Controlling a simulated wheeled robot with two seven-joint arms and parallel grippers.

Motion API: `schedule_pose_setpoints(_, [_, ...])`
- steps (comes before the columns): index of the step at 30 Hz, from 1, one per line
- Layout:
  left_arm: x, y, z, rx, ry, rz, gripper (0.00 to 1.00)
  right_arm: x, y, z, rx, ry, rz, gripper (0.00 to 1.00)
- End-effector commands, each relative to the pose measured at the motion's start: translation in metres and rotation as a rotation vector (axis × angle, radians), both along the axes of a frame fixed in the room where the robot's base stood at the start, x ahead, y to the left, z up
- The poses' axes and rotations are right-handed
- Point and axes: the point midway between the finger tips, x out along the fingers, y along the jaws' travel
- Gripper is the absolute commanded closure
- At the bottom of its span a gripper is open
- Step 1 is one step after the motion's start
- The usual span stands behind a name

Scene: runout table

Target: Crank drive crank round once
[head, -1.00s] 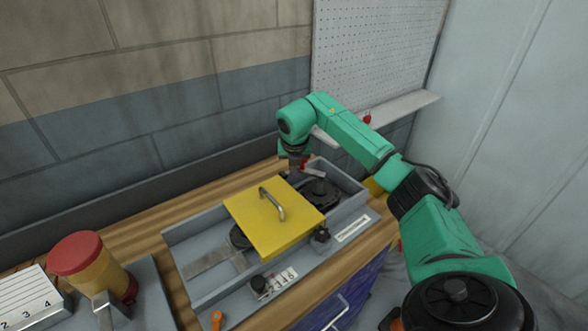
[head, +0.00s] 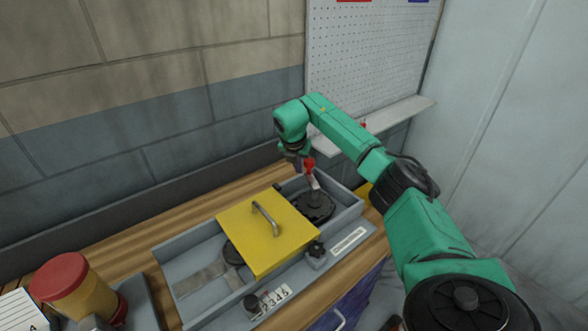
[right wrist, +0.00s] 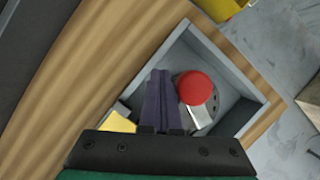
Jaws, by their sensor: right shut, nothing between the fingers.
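The drive crank has a red knob (head: 309,163) on a pale metal arm (head: 315,183), above a black round hub (head: 317,207) at the right end of the grey tray. In the right wrist view the red knob (right wrist: 196,88) is just right of my fingers. My right gripper (head: 295,161) is at the far-left side of the knob, beside it and not around it. Its dark fingers (right wrist: 161,75) are together and empty. Whether they touch the knob I cannot tell. My left gripper is not in view.
A yellow cover (head: 258,242) with a metal handle spans the grey tray (head: 172,254). A red-topped yellow cylinder (head: 65,282) stands at left. The wall shelf (head: 395,123) is behind my right arm.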

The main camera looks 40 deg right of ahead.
Motion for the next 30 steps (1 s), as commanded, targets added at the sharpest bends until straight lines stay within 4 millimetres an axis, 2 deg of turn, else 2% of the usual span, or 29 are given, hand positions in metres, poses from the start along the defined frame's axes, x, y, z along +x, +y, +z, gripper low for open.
schedule_pose_setpoints(10, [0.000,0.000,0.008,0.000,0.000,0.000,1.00,-0.005,-0.025,0.001,0.002,0.002,-0.330,1.00])
schedule_pose_setpoints(14, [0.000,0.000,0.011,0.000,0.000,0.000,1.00,-0.010,-0.036,0.001,-0.002,0.001,-0.329,1.00])
schedule_pose_setpoints(17, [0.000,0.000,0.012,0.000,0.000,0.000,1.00,-0.013,-0.041,0.001,0.000,0.001,-0.413,1.00])
schedule_pose_setpoints(30, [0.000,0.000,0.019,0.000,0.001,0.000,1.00,-0.036,-0.065,0.001,0.000,0.001,-0.833,1.00])
